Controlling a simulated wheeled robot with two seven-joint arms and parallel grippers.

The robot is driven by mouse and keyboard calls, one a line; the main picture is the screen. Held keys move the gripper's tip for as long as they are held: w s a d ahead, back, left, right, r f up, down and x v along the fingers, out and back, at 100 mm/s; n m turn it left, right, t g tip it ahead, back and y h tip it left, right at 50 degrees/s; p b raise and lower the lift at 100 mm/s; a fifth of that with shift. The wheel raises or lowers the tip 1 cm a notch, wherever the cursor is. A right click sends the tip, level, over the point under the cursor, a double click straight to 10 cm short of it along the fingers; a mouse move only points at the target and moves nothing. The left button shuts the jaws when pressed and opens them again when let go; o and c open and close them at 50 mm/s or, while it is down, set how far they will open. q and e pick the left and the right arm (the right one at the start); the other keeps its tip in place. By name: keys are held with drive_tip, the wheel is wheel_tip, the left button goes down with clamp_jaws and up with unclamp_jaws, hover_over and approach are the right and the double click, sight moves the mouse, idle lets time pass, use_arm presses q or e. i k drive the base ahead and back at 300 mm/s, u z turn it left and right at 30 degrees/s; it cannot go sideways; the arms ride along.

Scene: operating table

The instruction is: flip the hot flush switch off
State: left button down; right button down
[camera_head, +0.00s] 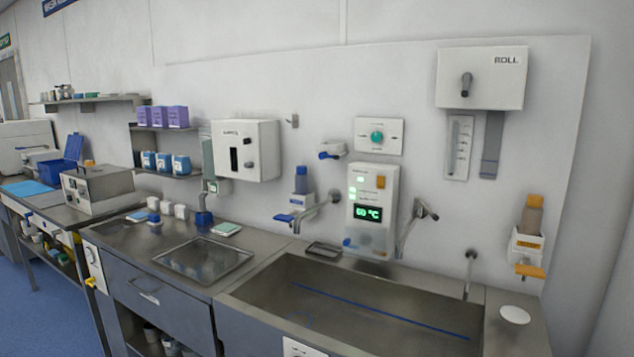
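A white wall unit (391,215) with a lit green display reading 60 °C hangs above the back edge of the sink. It has small green lights and a small orange part (380,182) near its upper right. Its small lettering is too blurred to read. A white plate with a round green knob (377,137) is on the wall just above the unit. I cannot tell which part is the hot flush switch, nor its position. Neither of my grippers is in view.
A steel sink (262,290) fills the front, with taps (415,222) beside the unit. A white box marked ROLL (500,75) and an orange-topped dispenser (528,245) are on the right. A steel tray (203,259) lies on the left counter, with another white wall box (262,150) above.

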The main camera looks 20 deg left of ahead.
sight(380, 180)
drive_tip(key=u, duration=0.7)
drive_tip(key=i, duration=0.75)
drive_tip(key=z, duration=1.1)
